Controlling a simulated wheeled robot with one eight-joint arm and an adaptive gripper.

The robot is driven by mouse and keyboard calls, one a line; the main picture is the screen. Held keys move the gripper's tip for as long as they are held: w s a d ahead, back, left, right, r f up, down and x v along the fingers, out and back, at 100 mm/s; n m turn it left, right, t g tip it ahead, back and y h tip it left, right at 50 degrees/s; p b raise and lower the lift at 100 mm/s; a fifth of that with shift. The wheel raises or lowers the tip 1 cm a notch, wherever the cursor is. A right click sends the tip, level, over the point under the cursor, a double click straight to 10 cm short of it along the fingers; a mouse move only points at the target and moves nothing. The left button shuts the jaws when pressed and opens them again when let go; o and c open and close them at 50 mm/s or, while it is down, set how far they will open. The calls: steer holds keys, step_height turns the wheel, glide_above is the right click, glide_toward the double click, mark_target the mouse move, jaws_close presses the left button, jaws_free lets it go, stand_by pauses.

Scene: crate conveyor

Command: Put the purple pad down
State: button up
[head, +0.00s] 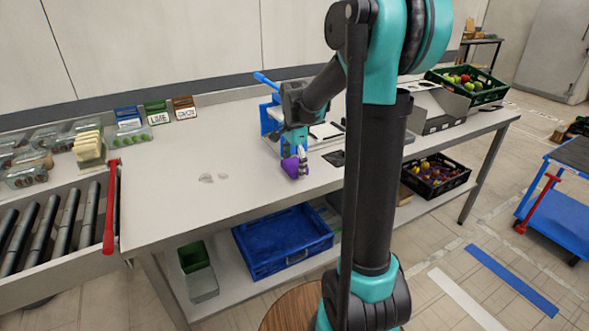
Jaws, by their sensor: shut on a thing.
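The purple pad (290,167) is small and held at the end of my arm, low over the white table (180,210). My gripper (301,160) is shut on it. I cannot tell whether the pad touches the table top. The gripper's fingers are small in this view and partly hidden by the pad. My arm's column hides part of the table just to the right.
Behind the gripper stands a blue device with a handle (266,80). Labelled card boxes (157,112) stand at the back left. A roller conveyor (40,230) with a red bar (110,205) adjoins the left.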

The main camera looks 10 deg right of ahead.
mark_target(295, 164)
steer(key=shift+f, duration=0.5)
steer(key=o, duration=1.5)
steer(key=shift+f, duration=0.1)
step_height(295, 164, up, 12)
steer(key=s+d+f+n, duration=0.1)
steer(key=s+f+n, duration=0.1)
steer(key=s+f, duration=0.1)
steer(key=s+f+n+t, duration=0.1)
steer(key=s+f+n, duration=0.2)
steer(key=s+f, duration=0.1)
steer(key=s+d+f+n+t, duration=0.1)
steer(key=s+f+n, duration=0.1)
steer(key=s+f, duration=0.1)
steer(key=shift+s+d+f+n, duration=0.2)
steer(key=shift+s, duration=0.2)
steer(key=shift+s+d+f+n, duration=0.15)
steer(key=shift+s+n, duration=0.05)
steer(key=shift+s, duration=0.15)
steer(key=s+f+n, duration=0.2)
steer(key=s+f, duration=0.1)
steer(key=s+d+f+n+t, duration=0.1)
steer(key=s+f+n, duration=0.1)
steer(key=s, duration=0.2)
steer(key=s+f+n+t, duration=0.1)
steer(key=s+f+n, duration=0.1)
steer(key=s+f, duration=0.1)
steer(key=shift+s+d+f+n, duration=0.15)
steer(key=shift+s+f+n, duration=0.15)
